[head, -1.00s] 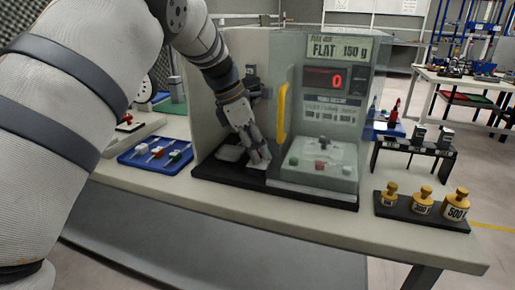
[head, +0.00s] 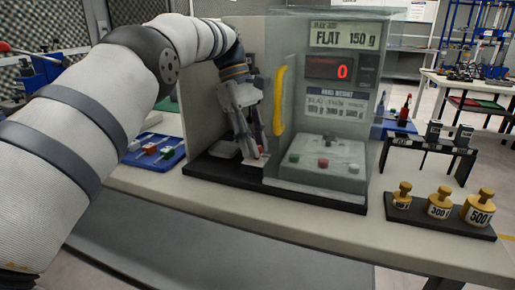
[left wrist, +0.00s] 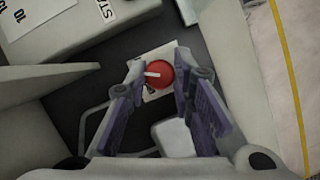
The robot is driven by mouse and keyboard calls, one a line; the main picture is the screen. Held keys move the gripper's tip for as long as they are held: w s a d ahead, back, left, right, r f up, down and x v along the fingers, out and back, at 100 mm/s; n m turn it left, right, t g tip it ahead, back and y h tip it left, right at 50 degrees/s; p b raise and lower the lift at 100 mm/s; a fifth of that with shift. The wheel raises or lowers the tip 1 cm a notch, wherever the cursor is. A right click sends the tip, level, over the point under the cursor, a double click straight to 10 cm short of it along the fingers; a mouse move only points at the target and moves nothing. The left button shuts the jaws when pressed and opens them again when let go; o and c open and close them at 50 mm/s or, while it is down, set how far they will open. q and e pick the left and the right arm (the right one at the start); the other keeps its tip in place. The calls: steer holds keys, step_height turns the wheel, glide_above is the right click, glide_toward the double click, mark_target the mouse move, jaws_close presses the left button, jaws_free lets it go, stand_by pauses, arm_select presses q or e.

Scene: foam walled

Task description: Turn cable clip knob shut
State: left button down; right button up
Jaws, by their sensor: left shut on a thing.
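The knob (left wrist: 159,74) is round and red with a white pointer mark, and sits on a pale plate with dark marks in the left wrist view. Its mark points to the left in that picture. My left gripper (left wrist: 160,68) has its two fingers on either side of the knob, shut on it. In the head view my left gripper (head: 256,158) reaches down into the open left bay of the bench unit, and its fingers mostly hide the knob. My right gripper is in neither view.
A clear cabinet with a yellow handle (head: 280,100) and a display reading 0 (head: 342,72) stands just right of my gripper. A beige wall (head: 205,110) bounds the bay's left. A blue tray (head: 152,153) lies left; brass weights (head: 440,203) stand right.

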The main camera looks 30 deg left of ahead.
arm_select(q)
steer(key=shift+f+m+g+b, duration=0.25)
steer(key=shift+m+g+b, duration=0.2)
steer(key=shift+m, duration=0.25)
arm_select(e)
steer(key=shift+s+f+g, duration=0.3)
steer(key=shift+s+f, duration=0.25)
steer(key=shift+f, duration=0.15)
arm_select(q)
steer(key=c, duration=1.4)
jaws_free()
steer(key=shift+r, duration=0.15)
steer(key=shift+o, duration=0.2)
